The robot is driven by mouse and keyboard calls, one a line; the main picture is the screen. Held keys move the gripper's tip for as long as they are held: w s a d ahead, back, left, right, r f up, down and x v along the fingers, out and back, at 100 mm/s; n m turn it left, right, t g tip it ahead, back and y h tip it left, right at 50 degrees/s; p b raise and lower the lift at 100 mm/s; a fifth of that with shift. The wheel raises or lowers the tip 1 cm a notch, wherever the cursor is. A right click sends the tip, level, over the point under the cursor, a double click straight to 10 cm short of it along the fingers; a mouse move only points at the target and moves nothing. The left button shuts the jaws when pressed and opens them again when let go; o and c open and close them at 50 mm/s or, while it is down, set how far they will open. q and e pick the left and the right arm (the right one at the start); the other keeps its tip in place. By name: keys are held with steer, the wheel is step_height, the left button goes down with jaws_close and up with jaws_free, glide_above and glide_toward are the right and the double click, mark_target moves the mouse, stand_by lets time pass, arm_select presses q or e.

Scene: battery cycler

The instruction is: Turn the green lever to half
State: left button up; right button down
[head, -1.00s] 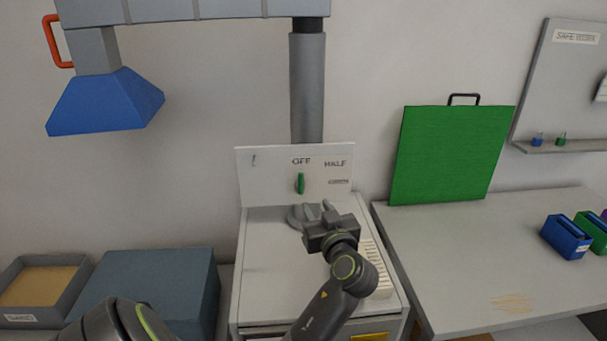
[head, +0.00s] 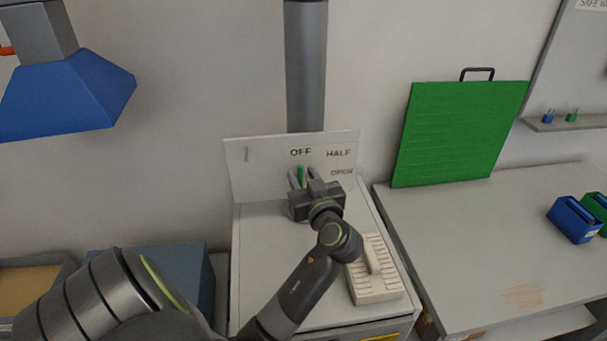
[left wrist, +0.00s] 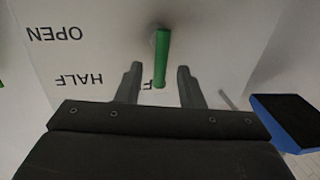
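The green lever (head: 301,174) is on the white label panel (head: 343,188) at the back of the grey cabinet. It stands upright under the word OFF, with HALF and OPEN to its right. My left gripper (head: 302,179) is open, with one finger on each side of the lever. The left wrist view sees the panel upside down. There the lever (left wrist: 162,60) lies between the spread fingers of the gripper (left wrist: 159,75), with a gap on both sides, and partly covers OFF. My right gripper is not in view.
A pale ribbed block (head: 373,290) lies on the cabinet top, right of my left arm. A grey pipe (head: 306,70) rises behind the panel. A blue hood (head: 65,97) hangs at left. A table (head: 470,240) with a green board (head: 457,135) stands at right.

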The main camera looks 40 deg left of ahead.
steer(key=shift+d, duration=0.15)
arm_select(q)
steer(key=shift+d, duration=0.1)
steer(key=shift+c, duration=0.5)
jaws_close()
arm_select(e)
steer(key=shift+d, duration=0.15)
